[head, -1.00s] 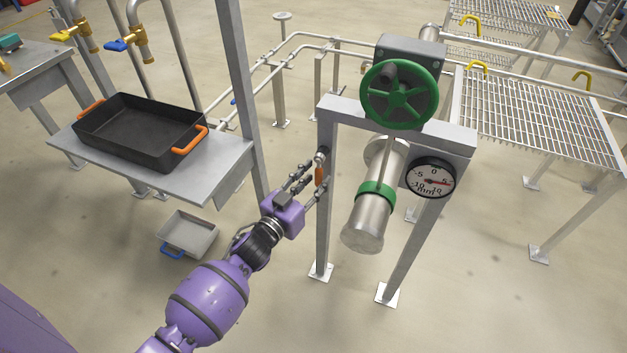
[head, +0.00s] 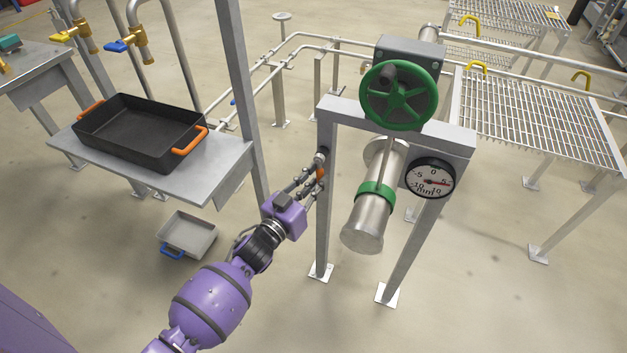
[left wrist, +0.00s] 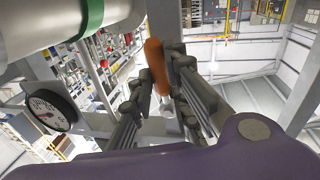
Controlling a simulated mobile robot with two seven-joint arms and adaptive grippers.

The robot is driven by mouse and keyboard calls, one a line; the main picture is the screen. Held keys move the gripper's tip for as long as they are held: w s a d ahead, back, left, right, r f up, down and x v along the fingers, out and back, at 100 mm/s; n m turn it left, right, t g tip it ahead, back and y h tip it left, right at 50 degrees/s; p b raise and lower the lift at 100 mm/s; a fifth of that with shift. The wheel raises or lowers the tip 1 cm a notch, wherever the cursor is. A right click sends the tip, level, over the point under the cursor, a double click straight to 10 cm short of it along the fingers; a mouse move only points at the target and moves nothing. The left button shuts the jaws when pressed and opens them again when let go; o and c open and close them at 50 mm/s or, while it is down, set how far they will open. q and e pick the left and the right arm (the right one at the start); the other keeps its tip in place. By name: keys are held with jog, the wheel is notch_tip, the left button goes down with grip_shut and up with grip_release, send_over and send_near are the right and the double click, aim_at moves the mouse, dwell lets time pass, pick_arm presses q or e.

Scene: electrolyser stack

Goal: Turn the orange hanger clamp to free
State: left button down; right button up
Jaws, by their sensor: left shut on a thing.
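The orange hanger clamp (head: 320,174) is a small orange lever on the left post of the grey frame, below a round metal knob. In the left wrist view the orange lever (left wrist: 156,66) stands nearly upright, leaning slightly, between the fingers. My left gripper (head: 317,175) has its fingers closed around the lever, which partly hides it in the head view. The left gripper (left wrist: 160,75) also shows in the left wrist view, with a finger on each side of the lever. My right gripper is not in view.
A steel cylinder with a green band (head: 375,193) hangs just right of the left post. A green handwheel (head: 399,95) and a round gauge (head: 431,178) sit on the frame (head: 453,137). A black tray with orange handles (head: 135,128) rests on a shelf at left.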

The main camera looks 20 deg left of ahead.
pick_arm(q)
jog(key=d+r+n+t+y+p, duration=0.2)
jog(key=d+r+n, duration=0.3)
jog(key=n, duration=1.4)
jog(key=shift+d+y, duration=0.35)
jog(key=shift+y, duration=0.25)
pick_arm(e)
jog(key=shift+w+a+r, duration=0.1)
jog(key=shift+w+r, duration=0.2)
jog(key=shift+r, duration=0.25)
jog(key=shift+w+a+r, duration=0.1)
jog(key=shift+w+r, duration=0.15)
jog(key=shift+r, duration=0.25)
pick_arm(q)
jog(key=shift+s+r+n, duration=0.1)
jog(key=shift+r+n, duration=0.05)
jog(key=shift+n, duration=0.15)
jog(key=c, duration=1.7)
grip_release()
jog(key=shift+o, duration=0.2)
jog(key=s+f, duration=0.2)
jog(key=s, duration=0.9)
jog(key=shift+s+a+f, duration=0.15)
jog(key=shift+s+a, duration=0.05)
jog(key=shift+s, duration=0.2)
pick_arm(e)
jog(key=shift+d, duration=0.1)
